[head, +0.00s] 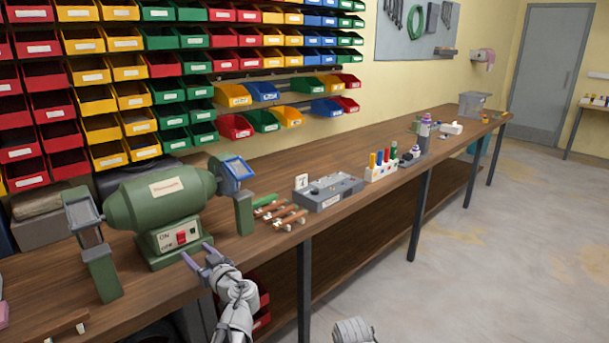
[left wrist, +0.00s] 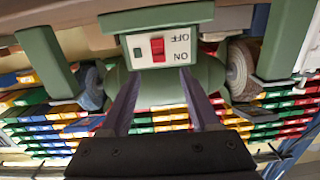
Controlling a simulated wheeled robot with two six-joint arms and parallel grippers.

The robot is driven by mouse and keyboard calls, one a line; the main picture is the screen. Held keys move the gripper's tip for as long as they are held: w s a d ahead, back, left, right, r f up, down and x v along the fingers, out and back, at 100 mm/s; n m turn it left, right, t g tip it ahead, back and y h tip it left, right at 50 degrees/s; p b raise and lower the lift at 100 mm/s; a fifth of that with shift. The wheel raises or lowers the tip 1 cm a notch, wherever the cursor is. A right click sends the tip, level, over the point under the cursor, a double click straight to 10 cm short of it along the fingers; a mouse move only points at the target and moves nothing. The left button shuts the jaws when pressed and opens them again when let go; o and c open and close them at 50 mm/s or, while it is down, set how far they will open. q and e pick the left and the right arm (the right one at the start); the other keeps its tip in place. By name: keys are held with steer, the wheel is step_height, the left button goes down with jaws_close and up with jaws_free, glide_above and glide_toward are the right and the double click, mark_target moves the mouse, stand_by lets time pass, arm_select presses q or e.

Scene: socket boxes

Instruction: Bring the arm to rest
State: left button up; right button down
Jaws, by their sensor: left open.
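My left gripper (head: 197,251) is open and empty in the head view, in front of the green bench grinder (head: 160,200) and near the bench's front edge. Its two fingers also show spread apart in the left wrist view (left wrist: 159,85), with nothing between them. Beyond them, the grinder's switch plate (left wrist: 160,48) has a red switch (left wrist: 157,46) and ON and OFF labels; the picture is upside down. The red switch shows in the head view too (head: 181,238). I cannot tell whether the fingertips touch the grinder. My right gripper is not in view.
The wooden bench (head: 350,212) runs away to the right. On it are wooden-handled tools (head: 289,216), a grey socket box (head: 328,191) and a white block with coloured pegs (head: 381,171). Coloured bins (head: 100,105) fill the wall. The floor (head: 500,260) at right is clear.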

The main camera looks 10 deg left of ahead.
arm_select(q)
steer(key=s+d+m+g+h+p, duration=0.3)
steer(key=s+d, duration=0.4)
steer(key=d, duration=0.3)
steer(key=s+d+f+m+g+h+p, duration=0.1)
steer(key=s+d+m+g+h+p, duration=0.3)
steer(key=d, duration=0.6)
steer(key=s+d+f+m+g+h+p, duration=0.1)
steer(key=s+d+m+g+h+p, duration=0.3)
steer(key=s+d+p, duration=0.6)
steer(key=m+h, duration=0.1)
steer(key=m, duration=0.1)
steer(key=shift+s+f+m, duration=0.2)
steer(key=shift+s+m, duration=0.05)
steer(key=shift+m, duration=0.05)
steer(key=shift+d, duration=0.15)
